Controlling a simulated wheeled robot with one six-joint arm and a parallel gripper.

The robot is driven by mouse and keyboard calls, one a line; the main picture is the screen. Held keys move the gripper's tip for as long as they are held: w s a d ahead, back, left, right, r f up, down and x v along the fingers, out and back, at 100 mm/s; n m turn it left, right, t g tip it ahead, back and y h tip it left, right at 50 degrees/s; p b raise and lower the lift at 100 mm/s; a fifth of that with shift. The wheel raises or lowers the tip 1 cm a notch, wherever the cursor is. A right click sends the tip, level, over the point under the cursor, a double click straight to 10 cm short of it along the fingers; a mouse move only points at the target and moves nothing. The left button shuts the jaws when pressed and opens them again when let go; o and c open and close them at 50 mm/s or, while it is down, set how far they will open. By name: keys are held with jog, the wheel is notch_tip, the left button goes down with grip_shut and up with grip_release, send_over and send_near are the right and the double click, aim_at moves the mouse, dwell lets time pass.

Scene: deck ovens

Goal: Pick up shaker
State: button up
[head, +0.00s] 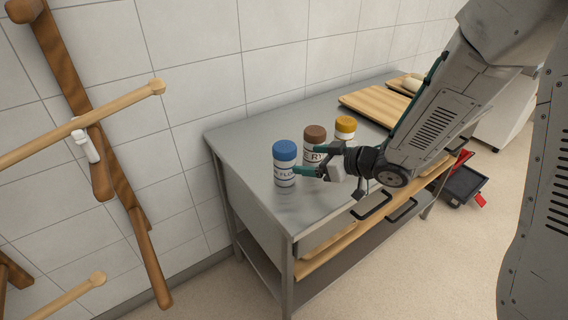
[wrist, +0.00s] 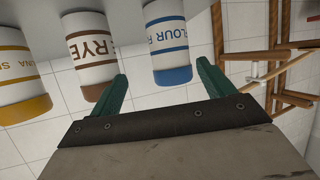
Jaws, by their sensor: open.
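Three white shakers stand in a row on the steel table. The blue-lidded shaker (head: 285,152), labelled FLOUR, is nearest the table's left front. The brown-lidded shaker (head: 315,134), labelled RYE, stands behind it, and the yellow-lidded shaker (head: 345,125) stands farther along. My gripper (head: 308,159) is open with green fingers and is close to the flour and rye shakers, partly hiding the rye and yellow ones. In the wrist view, the flour shaker (wrist: 168,40) appears between and beyond the open fingertips (wrist: 161,70). The rye shaker (wrist: 92,48) and yellow-lidded shaker (wrist: 18,65) are left of it.
The steel table (head: 262,202) has clear top left of the shakers. A wooden board (head: 375,104) lies farther back. Tiled wall runs behind. A wooden rack (head: 62,62) with pegs stands at left.

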aim_at(284, 160)
jog(key=shift+s+a+f+g+y, duration=0.2)
jog(key=shift+a+y, duration=0.1)
jog(key=shift+a, duration=0.1)
jog(key=shift+s+a+f+g+y, duration=0.1)
jog(key=shift+a+f+y, duration=0.05)
jog(key=shift+a+y, duration=0.2)
jog(key=x, duration=0.7)
jog(key=shift+w+a, duration=0.15)
jog(key=shift+w, duration=0.1)
jog(key=c, duration=1.2)
jog(key=shift+r, duration=0.1)
